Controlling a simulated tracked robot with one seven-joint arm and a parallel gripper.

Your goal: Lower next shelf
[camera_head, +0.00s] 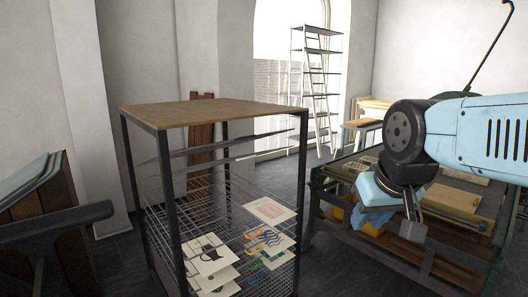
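A drying rack with a wooden top (215,111) and dark metal posts stands left of centre. Inside it, at least two shelves (238,143) sit high under the top, tilted and seen nearly edge-on. Several wire shelves (185,222) lie close together lower down. Prints rest on the low shelves: one with red marks (269,210), one with coloured waves (268,240), one with a black figure (211,256). My gripper (411,216) hangs at the right, well apart from the rack, over a press bed. Its fingers are small and partly hidden, so I cannot tell their opening.
A press (408,252) with a dark frame and wooden bed fills the lower right. Dark boards and panels (40,205) lean at the left. A tall open shelf unit (317,85) stands by the arched window. Dark floor shows between rack and press.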

